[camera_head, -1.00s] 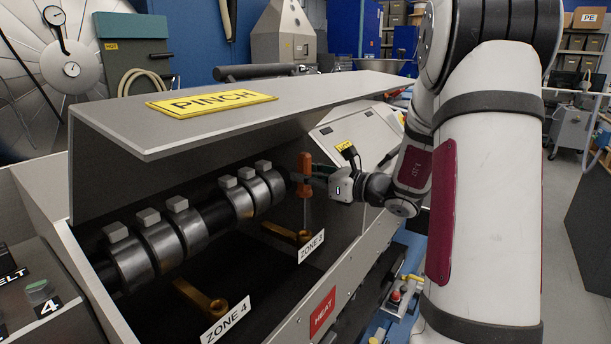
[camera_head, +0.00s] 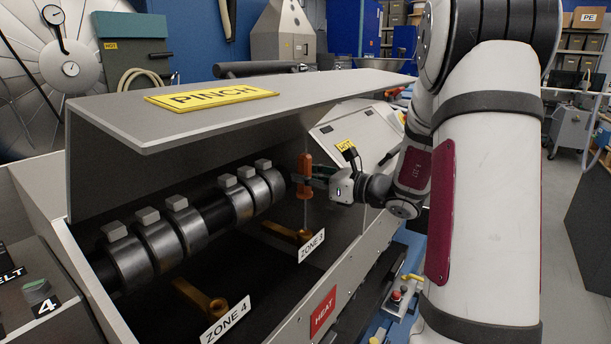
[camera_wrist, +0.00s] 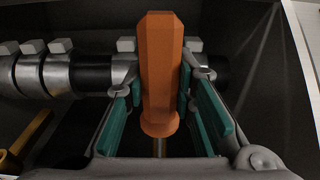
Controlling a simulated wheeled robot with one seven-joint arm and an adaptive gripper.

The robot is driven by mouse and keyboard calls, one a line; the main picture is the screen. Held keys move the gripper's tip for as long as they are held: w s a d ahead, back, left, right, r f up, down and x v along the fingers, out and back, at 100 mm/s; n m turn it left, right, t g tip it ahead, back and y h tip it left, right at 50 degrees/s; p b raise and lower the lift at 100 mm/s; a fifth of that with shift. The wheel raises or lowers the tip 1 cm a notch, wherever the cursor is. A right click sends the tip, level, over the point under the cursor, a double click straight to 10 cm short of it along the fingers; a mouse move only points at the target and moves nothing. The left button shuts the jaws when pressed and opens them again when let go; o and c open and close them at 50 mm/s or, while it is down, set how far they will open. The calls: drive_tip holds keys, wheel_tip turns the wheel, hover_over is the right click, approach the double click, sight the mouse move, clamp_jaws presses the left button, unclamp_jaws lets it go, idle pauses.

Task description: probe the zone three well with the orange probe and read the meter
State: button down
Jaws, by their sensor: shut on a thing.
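The orange probe (camera_head: 304,178) stands upright in my gripper (camera_head: 312,181), inside the open machine housing. In the wrist view its orange handle (camera_wrist: 160,75) fills the middle, between teal finger pads. My gripper (camera_wrist: 160,100) is shut on the handle. A thin metal shaft (camera_wrist: 159,147) runs down below it. The brass zone three well (camera_head: 283,232) lies under the probe, behind the ZONE 3 label (camera_head: 311,245). I cannot tell whether the shaft's tip is in the well or above it. No meter reading can be made out.
A grey lid marked PINCH (camera_head: 210,97) hangs over the housing. A barrel with metal bands (camera_head: 157,246) runs left of the probe. The zone four brass well (camera_head: 213,305) is nearer, with its ZONE 4 label (camera_head: 225,321). A sloping panel (camera_head: 350,128) stands behind my gripper.

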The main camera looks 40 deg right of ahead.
sight(310, 190)
drive_tip(key=shift+f+b, duration=1.1)
drive_tip(key=shift+f, duration=0.75)
drive_tip(key=shift+r+p, duration=1.45)
drive_tip(key=shift+r, duration=1.1)
drive_tip(key=p+v, duration=0.4)
drive_tip(key=v, duration=0.8)
drive_tip(key=shift+r, duration=0.15)
